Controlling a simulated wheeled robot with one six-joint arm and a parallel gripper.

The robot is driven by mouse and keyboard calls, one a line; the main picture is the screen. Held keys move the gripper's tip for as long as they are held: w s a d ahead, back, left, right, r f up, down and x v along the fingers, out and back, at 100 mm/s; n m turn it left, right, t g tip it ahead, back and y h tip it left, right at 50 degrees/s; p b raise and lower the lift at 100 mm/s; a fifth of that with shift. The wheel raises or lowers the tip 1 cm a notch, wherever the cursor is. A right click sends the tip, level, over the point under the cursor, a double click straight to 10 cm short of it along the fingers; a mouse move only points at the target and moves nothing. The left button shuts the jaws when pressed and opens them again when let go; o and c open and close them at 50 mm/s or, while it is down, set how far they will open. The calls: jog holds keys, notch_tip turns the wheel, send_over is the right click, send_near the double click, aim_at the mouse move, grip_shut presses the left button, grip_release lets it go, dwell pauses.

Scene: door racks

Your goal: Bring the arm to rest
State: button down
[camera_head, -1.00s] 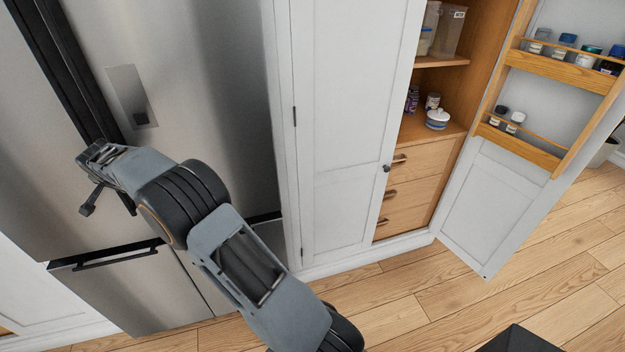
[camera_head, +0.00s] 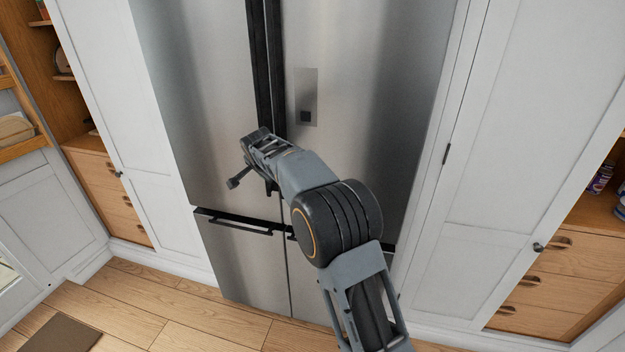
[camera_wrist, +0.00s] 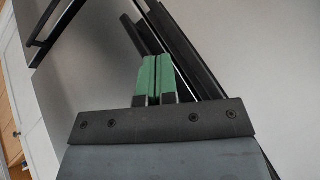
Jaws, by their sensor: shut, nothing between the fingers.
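My arm reaches up from the bottom of the head view, bent at its large dark joint. My gripper (camera_wrist: 156,78) shows in the wrist view with its two green-padded fingers together and nothing between them. In the head view its end is in front of the steel fridge (camera_head: 370,130), near the dark gap between the upper doors. I cannot tell how far it is from the fridge surface. The fridge also fills much of the wrist view, with dark handle strips behind the fingers.
A white cabinet door (camera_head: 510,130) stands right of the fridge, with open wooden shelves and drawers (camera_head: 545,285) beyond it. More wooden drawers (camera_head: 115,195) and a white door with racks (camera_head: 30,200) are at the left. Wooden floor (camera_head: 150,310) is clear in front; a brown mat (camera_head: 55,335) lies bottom left.

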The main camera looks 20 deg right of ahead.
jog(key=s+a+r+n, duration=0.2)
jog(key=a+r, duration=0.4)
jog(key=r, duration=0.1)
jog(key=s+d+f+n+g, duration=0.1)
jog(key=s+f+n+g, duration=0.1)
jog(key=s+f+n, duration=0.4)
jog(key=s+d+f+n, duration=0.1)
jog(key=s+d, duration=0.2)
jog(key=s, duration=0.7)
jog(key=s+d+f+n+y, duration=0.1)
jog(key=s+d, duration=0.3)
jog(key=s, duration=0.6)
jog(key=s+d+f+n+g, duration=0.1)
jog(key=s+d, duration=0.3)
jog(key=s, duration=0.6)
jog(key=shift+s+f, duration=0.25)
jog(key=shift+f, duration=0.3)
dwell(3.2)
